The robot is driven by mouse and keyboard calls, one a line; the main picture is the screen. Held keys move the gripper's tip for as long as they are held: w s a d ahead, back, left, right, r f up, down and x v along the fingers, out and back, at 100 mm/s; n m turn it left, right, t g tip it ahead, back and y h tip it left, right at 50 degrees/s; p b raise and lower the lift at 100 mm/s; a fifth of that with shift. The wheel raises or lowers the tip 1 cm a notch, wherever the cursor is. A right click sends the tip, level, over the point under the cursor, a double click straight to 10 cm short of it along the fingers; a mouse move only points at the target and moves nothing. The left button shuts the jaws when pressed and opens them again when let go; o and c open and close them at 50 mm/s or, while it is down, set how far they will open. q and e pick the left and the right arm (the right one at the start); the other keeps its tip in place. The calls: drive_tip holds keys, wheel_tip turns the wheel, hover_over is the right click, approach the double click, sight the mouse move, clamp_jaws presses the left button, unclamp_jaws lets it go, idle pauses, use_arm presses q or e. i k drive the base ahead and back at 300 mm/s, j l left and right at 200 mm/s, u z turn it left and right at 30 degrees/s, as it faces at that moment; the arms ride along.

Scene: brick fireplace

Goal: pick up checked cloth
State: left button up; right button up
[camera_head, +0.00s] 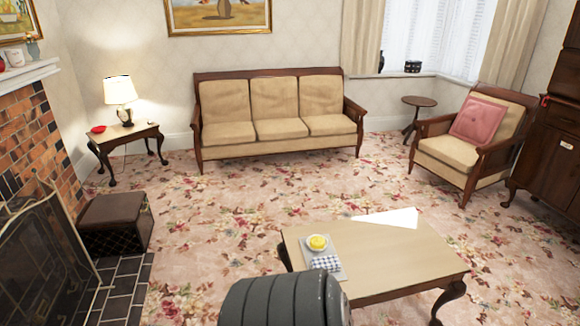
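The checked cloth (325,263) is small, dark and white, and lies on a light grey tray or board (337,274) on the coffee table (400,262). A yellow item in a small pale dish (317,242) sits just behind the cloth. A grey ribbed rounded part, which looks like part of my own body, fills the bottom middle of the head view and covers the table's near left corner. Neither of my grippers shows in the head view.
White sheets (388,217) lie at the table's far edge. A sofa (278,118), an armchair (470,145) and a lamp table (125,137) stand farther back. A dark box (115,222) and brick fireplace (35,140) are left. Carpet between is clear.

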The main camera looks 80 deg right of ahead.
sight(331, 263)
drive_tip(key=z, duration=3.05)
drive_tip(key=i+j+z, duration=1.1)
drive_tip(key=j, duration=0.35)
